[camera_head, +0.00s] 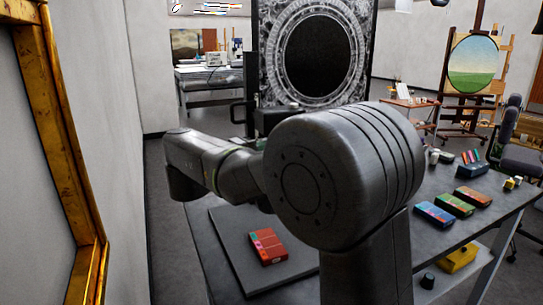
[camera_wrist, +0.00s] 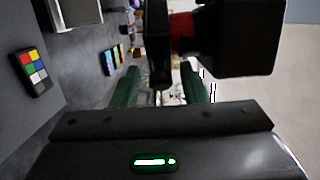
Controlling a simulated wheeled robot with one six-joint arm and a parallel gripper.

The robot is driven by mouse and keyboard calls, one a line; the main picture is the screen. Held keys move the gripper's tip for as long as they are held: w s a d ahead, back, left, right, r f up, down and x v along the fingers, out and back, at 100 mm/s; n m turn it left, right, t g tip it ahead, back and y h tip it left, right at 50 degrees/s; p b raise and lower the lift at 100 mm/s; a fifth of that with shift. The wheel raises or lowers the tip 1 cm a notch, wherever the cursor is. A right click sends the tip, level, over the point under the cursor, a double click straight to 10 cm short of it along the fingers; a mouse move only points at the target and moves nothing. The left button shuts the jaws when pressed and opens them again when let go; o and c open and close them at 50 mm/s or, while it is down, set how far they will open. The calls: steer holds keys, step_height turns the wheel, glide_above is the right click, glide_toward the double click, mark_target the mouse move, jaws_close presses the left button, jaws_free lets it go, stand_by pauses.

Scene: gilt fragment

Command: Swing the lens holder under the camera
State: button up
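In the wrist view a dark block with a red band (camera_wrist: 183,30) and a flat black plate (camera_wrist: 158,48) stands ahead of my gripper (camera_wrist: 160,76). I take this for the camera and lens holder, but cannot tell where one ends and the other begins. The two green fingers are apart, with the black plate showing between them. I cannot tell whether either finger touches it. In the head view, my arm hides my gripper and most of this equipment; a dark part (camera_head: 275,116) shows behind the arm.
The grey table (camera_head: 388,243) carries a flat board (camera_head: 228,240) with a red box (camera_head: 268,247), and several coloured boxes at right. A colour chart (camera_wrist: 35,72) shows in the wrist view. A gilt frame (camera_head: 50,120) stands close at left; a large round-patterned panel (camera_head: 268,65) stands behind.

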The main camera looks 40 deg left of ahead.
steer(key=v, duration=1.3)
steer(key=shift+s, duration=0.4)
steer(key=shift+w+a, duration=0.1)
steer(key=x, duration=1.3)
steer(key=shift+w+d, duration=0.2)
steer(key=shift+w, duration=0.15)
steer(key=shift+s, duration=0.1)
